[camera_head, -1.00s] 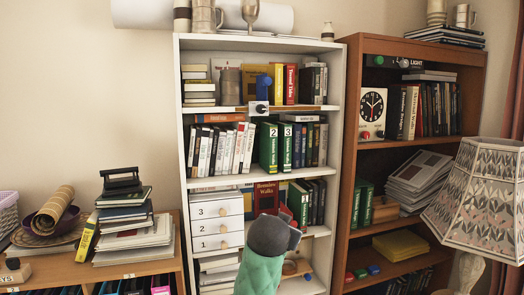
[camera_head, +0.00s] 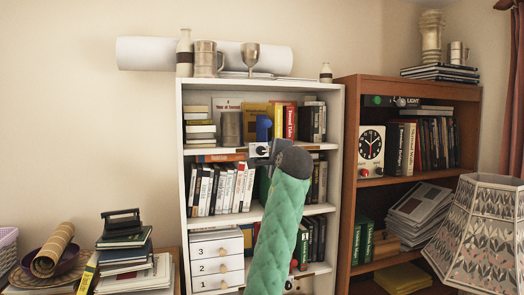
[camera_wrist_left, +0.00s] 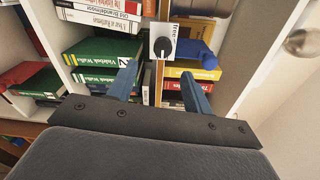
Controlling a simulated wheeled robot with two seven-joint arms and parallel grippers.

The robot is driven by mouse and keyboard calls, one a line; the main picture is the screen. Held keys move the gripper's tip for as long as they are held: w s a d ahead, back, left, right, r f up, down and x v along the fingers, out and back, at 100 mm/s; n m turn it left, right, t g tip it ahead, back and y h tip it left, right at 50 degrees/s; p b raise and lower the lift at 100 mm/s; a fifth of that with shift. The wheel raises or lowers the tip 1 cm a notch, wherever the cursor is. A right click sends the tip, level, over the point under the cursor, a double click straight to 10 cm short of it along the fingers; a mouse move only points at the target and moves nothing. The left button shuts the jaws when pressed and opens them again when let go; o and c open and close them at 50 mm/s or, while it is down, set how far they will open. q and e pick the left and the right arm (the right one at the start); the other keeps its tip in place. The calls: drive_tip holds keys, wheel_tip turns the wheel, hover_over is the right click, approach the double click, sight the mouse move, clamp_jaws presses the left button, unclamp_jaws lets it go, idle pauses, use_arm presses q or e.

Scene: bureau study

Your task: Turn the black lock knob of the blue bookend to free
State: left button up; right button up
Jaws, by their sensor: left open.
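The blue bookend (camera_head: 264,127) stands on the white bookcase's upper shelf among books; it also shows in the wrist view (camera_wrist_left: 197,57). Below it, a pale lock plate (camera_head: 258,150) sits at the shelf edge, partly covered by my arm. In the wrist view, the black lock knob (camera_wrist_left: 162,47) is on this white plate, which carries the word "free" along one side. My left gripper (camera_wrist_left: 158,72) is open, its two blue fingers spread either side of the knob's line, short of the knob and empty. My right gripper is not seen.
Books flank the plate above and below the shelf edge. A brown bookcase (camera_head: 345,180) stands at right, with a patterned lampshade (camera_head: 480,225) in front.

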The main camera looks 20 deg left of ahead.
sight(261, 151)
use_arm(q)
drive_tip(key=m, duration=0.1)
drive_tip(key=w+a+m+p, duration=0.1)
drive_tip(key=m, duration=0.1)
drive_tip(key=w+a+m+p, duration=0.1)
drive_tip(key=shift+w+r+y, duration=0.25)
drive_tip(key=shift+r+y, duration=0.05)
drive_tip(key=p+x, duration=0.2)
drive_tip(key=x, duration=0.2)
drive_tip(key=shift+w+a+f, duration=0.1)
drive_tip(key=shift+w, duration=0.05)
drive_tip(key=shift+w+a+f+p, duration=0.1)
drive_tip(key=shift+w+a+p, duration=0.2)
drive_tip(key=shift+w+p, duration=0.1)
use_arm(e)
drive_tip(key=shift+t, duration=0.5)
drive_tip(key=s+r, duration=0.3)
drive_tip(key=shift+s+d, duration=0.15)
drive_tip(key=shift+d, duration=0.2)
